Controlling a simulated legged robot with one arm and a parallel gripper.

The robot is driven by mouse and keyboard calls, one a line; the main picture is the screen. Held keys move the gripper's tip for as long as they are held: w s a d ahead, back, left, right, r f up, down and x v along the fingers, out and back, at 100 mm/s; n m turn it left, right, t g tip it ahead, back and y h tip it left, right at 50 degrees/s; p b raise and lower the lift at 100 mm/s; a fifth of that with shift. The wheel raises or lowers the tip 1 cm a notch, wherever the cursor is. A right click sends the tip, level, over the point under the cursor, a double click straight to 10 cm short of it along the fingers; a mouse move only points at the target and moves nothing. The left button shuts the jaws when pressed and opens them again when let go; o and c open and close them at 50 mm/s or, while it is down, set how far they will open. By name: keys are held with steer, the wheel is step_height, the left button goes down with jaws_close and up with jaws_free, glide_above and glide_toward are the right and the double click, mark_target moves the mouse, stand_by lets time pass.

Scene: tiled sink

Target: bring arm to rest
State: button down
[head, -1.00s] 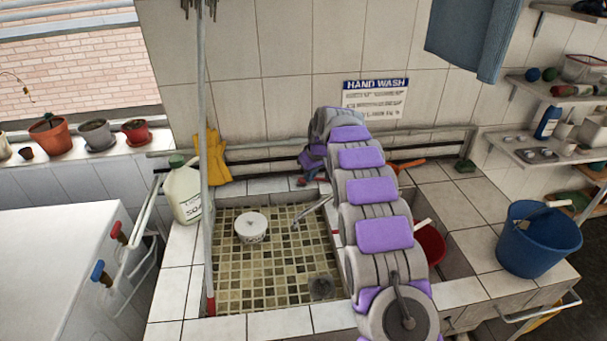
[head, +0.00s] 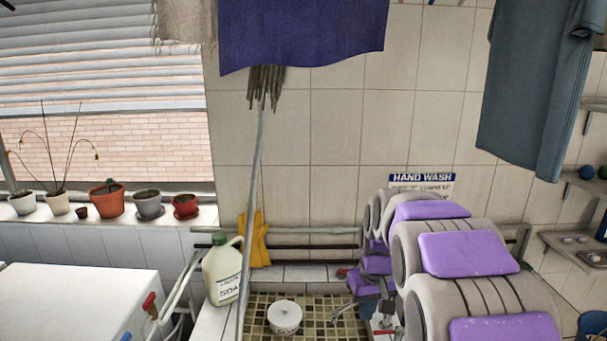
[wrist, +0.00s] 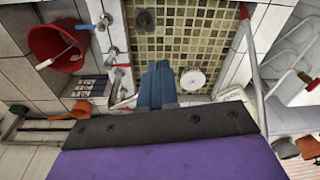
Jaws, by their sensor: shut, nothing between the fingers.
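My arm (head: 465,255) stretches forward over the sink on the right of the head view, its links grey with purple pads. In the wrist view my gripper (wrist: 157,68) shows as two blue fingers closed together, with nothing between them. It is above the tiled sink basin (wrist: 180,45), whose mosaic floor lies behind the fingers. A white lidded tub (wrist: 193,79) sits in the basin to the right of the fingers, and it also shows in the head view (head: 285,318). In the head view the arm hides much of the sink's right side.
A soap jug (head: 223,270) stands at the sink's left edge beside a mop pole (head: 250,200). Yellow gloves (head: 253,240) hang behind. Potted plants (head: 110,200) line the sill. A red bucket (wrist: 57,48) is at the wrist view's left. Cloths (head: 300,30) hang above.

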steer(key=s+f+m+g+b, duration=0.1)
steer(key=s+f, duration=0.2)
steer(key=s, duration=1.5)
steer(key=s+f+m+g+b, duration=0.1)
steer(key=s+f, duration=0.2)
steer(key=s, duration=1.5)
steer(key=shift+a+g+h, duration=0.3)
steer(key=shift+a+g, duration=0.05)
steer(key=shift+g, duration=0.05)
